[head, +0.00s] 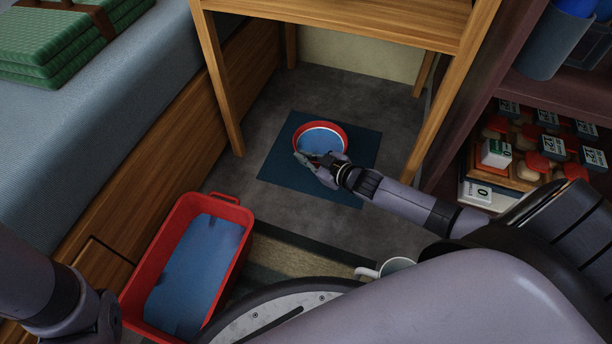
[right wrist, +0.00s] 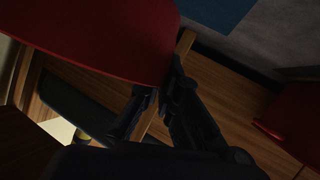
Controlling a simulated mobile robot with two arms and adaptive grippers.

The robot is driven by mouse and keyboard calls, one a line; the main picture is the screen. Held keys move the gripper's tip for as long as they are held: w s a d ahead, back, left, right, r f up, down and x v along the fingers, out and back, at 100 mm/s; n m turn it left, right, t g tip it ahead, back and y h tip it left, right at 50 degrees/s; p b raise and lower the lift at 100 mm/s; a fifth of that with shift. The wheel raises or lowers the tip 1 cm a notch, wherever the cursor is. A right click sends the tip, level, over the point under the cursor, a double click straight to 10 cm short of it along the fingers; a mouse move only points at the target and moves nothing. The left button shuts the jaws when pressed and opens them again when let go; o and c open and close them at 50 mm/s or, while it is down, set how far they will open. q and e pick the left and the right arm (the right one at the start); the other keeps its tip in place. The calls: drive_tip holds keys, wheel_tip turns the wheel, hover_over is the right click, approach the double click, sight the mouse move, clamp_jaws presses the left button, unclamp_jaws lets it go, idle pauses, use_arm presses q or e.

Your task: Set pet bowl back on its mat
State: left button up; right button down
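The pet bowl (head: 346,133) is red outside with a blue inside. In the head view it appears over the dark blue mat (head: 282,173) on the floor under the desk. I cannot tell whether its base touches the mat. My right gripper (head: 312,158) is at the bowl's near rim. In the right wrist view the bowl (right wrist: 95,35) is a large red shape, and its edge runs between the fingers of my right gripper (right wrist: 160,88), which look closed on it. A blue corner of the mat (right wrist: 215,12) shows there too. My left gripper is not visible, only part of that arm.
A red crate (head: 244,222) with a blue inside stands at the lower left. A wooden desk (head: 222,95) straddles the mat area. A bed (head: 130,95) is on the left, a dark shelf (head: 458,135) on the right. A white mug (head: 397,264) stands near my base.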

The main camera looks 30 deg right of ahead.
drive_tip(key=shift+w+f+b, duration=0.1)
drive_tip(key=shift+f+b, duration=1.8)
drive_tip(key=shift+f, duration=0.85)
drive_tip(key=shift+r, duration=0.15)
drive_tip(key=shift+f, duration=0.2)
drive_tip(key=c, duration=1.8)
unclamp_jaws()
